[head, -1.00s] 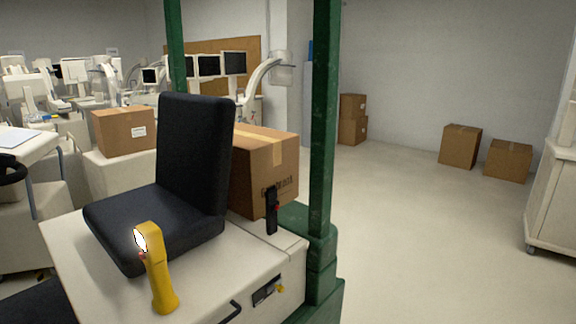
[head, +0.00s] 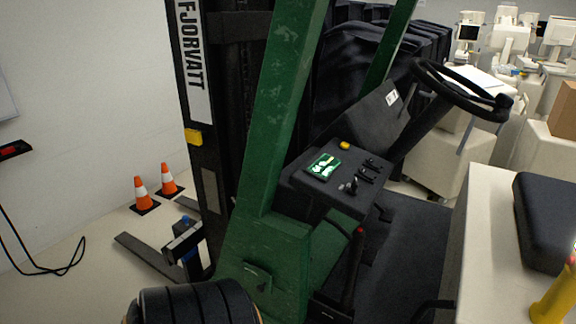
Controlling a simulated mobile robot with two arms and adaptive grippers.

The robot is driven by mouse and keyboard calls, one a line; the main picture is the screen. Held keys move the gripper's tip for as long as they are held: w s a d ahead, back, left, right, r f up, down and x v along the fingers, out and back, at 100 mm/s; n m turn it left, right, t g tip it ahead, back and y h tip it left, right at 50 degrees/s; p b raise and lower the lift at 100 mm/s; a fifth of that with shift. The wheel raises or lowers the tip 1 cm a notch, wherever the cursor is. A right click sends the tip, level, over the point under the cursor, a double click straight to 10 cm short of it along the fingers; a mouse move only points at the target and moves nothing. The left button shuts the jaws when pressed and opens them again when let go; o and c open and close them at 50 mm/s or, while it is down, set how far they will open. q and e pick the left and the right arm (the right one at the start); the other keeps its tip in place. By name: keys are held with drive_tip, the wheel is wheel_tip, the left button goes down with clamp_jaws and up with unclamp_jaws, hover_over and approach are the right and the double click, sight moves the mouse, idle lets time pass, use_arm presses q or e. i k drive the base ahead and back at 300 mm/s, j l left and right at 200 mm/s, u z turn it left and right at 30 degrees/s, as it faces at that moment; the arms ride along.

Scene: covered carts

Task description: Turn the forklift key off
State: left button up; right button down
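The forklift stands in the middle of the head view, with a green frame (head: 282,125) and a dark mast on its left. Its dark console (head: 312,184) carries a lit green display (head: 323,166), a yellow button (head: 344,146) and several small black levers (head: 371,165). A small silver and black part that looks like the key (head: 351,186) stands near the console's right front edge. It is too small to tell how it is turned. Neither of my grippers is in view, and nothing is seen touching the console.
The black steering wheel (head: 462,88) rises right of the console. A black seat (head: 548,222) and yellow handle (head: 553,299) are at the right. Two orange cones (head: 141,193) stand by the forks at the left. A black ribbed cylinder (head: 195,304) is at the bottom.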

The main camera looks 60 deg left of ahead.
sight(352, 190)
drive_tip(key=k+u, duration=0.15)
drive_tip(key=u, duration=1.45)
drive_tip(key=l+u, duration=0.5)
drive_tip(key=l, duration=0.5)
drive_tip(key=i, duration=0.05)
